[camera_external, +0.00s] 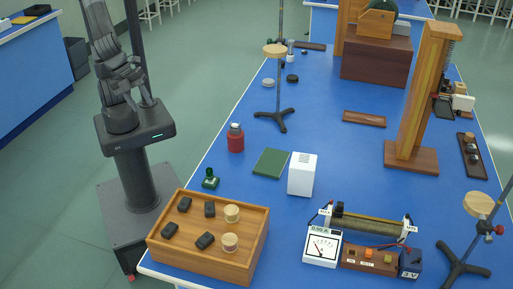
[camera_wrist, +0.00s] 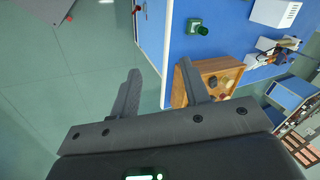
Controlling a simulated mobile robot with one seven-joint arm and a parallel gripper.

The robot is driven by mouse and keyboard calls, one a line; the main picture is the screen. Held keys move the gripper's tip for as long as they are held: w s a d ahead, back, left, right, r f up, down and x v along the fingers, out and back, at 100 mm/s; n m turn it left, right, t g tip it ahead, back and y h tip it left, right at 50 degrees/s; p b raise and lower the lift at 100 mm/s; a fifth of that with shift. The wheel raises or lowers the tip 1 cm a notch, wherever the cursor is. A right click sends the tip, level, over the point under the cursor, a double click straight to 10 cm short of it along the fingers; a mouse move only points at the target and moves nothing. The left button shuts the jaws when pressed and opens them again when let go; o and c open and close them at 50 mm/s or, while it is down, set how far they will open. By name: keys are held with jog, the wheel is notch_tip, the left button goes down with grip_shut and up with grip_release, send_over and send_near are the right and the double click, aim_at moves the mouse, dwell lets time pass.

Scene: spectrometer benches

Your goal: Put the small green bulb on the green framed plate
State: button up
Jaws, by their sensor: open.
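The small green bulb (camera_external: 210,179), a dark green piece with a small top, stands on the blue bench behind the wooden tray.
A wooden tray (camera_external: 207,266) with black blocks and light wooden discs stands at the near corner. A red bottle (camera_external: 236,138) and the white box (camera_external: 302,175) stand close to the plate. A meter (camera_external: 322,248) and tripod stand (camera_external: 283,118) are further off.

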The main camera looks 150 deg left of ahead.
jog(key=s+d+r+n+t+h, duration=0.2)
jog(key=s+d+n+h, duration=0.1)
jog(key=s+d+n, duration=0.2)
jog(key=s, duration=0.2)
jog(key=shift+s+d+r+t, duration=0.2)
jog(key=shift+s+r+t, duration=0.1)
jog(key=shift+s+r, duration=0.1)
dwell(0.8)
